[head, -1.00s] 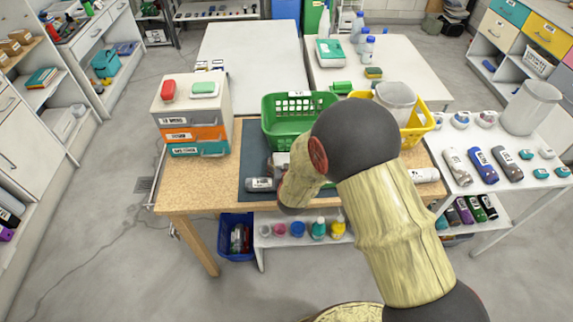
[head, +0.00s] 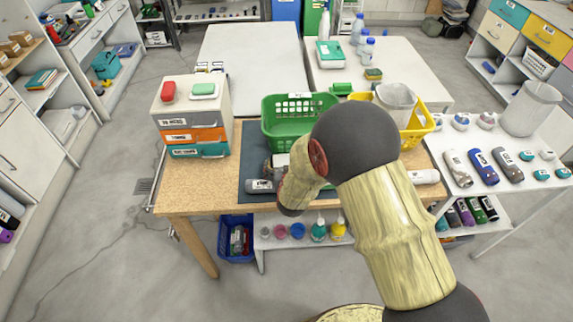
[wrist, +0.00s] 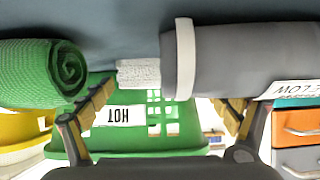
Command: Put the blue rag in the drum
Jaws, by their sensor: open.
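In the wrist view my gripper (wrist: 165,110) is open, with its two fingers apart and nothing gripped. A rolled green rag (wrist: 45,72) lies by the left finger. A grey cylinder with a label (wrist: 245,55) lies by the right finger. In the head view my arm hides the gripper above the dark mat on the wooden table. No rag in the wrist view is blue; a blue labelled roll (head: 484,166) lies on the white table at the right. Two round vessels show: a grey tub (head: 530,107) there, and a pale bucket (head: 396,97). I cannot tell which is the drum.
A green basket (head: 280,131) stands at the mat's back edge. A yellow basket (head: 418,130) is right of it. A drawer unit (head: 194,122) stands at the table's left. The left front tabletop is clear.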

